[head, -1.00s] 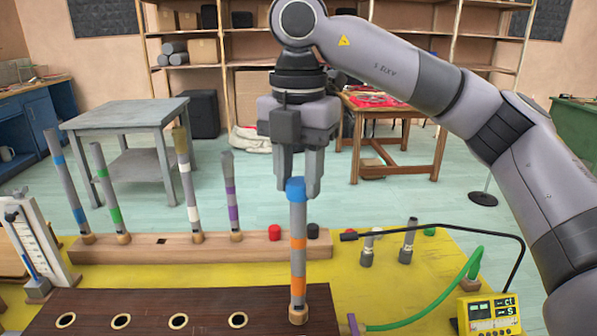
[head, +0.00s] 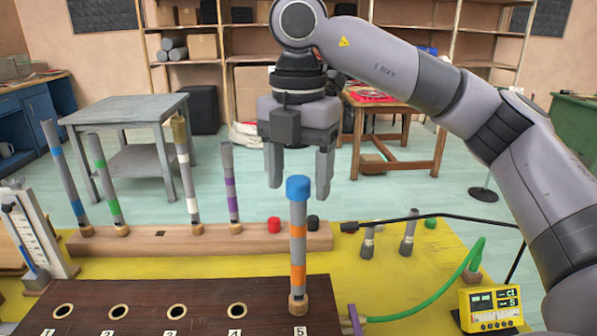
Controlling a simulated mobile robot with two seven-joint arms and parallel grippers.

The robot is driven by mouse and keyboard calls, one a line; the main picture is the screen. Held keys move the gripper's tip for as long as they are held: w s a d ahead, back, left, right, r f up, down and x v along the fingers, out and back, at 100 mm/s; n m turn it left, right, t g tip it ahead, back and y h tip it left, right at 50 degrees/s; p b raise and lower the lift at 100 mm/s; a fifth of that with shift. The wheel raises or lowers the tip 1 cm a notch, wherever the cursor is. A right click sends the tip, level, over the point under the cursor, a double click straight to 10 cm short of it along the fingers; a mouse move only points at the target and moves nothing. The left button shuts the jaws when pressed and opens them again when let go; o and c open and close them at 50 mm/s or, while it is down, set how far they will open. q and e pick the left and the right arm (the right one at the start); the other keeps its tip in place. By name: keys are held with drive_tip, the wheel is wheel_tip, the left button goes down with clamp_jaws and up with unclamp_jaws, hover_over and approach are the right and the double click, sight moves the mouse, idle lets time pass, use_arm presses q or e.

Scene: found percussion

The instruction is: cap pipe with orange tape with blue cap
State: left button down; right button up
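The pipe with orange tape (head: 298,250) stands upright at the spot marked 5 on the dark wooden board (head: 205,290). It is grey with two orange bands. The blue cap (head: 298,188) sits on the pipe's top end. My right gripper (head: 299,170) is open, with its fingers apart on either side of and just above the cap, holding nothing. My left gripper is not in view.
A wooden rack (head: 190,241) behind the board holds several taped pipes, a red cap (head: 274,224) and a black cap (head: 313,221). A yellow meter (head: 490,307), a green hose (head: 430,306) and a black rod (head: 440,215) lie to the right. The board has several empty holes.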

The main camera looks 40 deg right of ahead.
sight(299, 180)
drive_tip(key=shift+r+p, duration=1)
drive_tip(key=shift+r, duration=2.6)
drive_tip(key=shift+f, duration=0.1)
